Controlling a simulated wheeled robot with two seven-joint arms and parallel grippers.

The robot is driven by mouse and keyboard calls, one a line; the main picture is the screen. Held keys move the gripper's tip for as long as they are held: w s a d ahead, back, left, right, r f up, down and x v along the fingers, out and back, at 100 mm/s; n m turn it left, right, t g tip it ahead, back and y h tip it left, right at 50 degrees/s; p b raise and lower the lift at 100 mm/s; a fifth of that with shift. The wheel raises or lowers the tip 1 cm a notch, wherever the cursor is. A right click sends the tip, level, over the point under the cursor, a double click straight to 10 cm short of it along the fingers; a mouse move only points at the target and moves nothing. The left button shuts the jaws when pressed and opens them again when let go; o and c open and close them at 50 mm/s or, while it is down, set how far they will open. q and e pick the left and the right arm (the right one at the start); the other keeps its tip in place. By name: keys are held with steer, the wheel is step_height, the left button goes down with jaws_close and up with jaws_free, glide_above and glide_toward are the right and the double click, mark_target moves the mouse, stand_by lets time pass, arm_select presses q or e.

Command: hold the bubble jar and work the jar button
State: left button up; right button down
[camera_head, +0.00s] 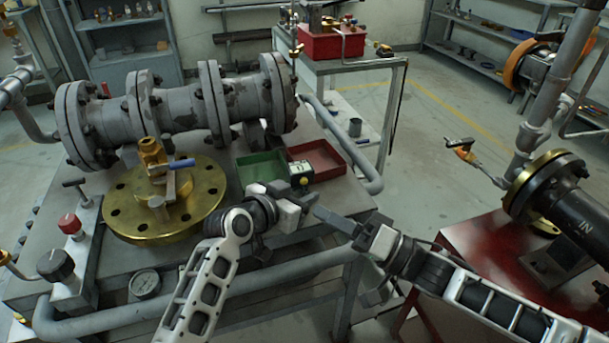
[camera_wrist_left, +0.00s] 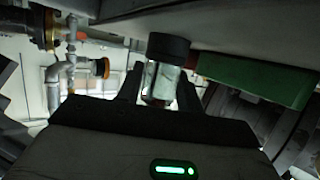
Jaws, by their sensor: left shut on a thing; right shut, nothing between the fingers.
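The bubble jar (camera_wrist_left: 161,84) is a small clear cylinder with a black cap (camera_wrist_left: 168,47). In the left wrist view it stands between the two dark fingers of my left gripper (camera_wrist_left: 160,92), which is shut on it. In the head view my left gripper (camera_head: 287,200) is at the table's front right edge. A small black piece with a yellow round spot (camera_head: 302,179) shows just beyond its fingers; I cannot tell whether that is the jar's button. My right gripper (camera_head: 326,215) is shut and empty, pointing left, close to the left gripper's fingers but apart from the black piece.
A green tray (camera_head: 262,170) and a red tray (camera_head: 330,158) lie behind the left gripper. A brass flange (camera_head: 120,215) and a grey pipe assembly (camera_head: 175,107) fill the table's left and back. A rail (camera_head: 215,308) runs along the front. A red stand (camera_head: 495,250) is at right.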

arm_select(q)
steer(key=o, duration=1.2)
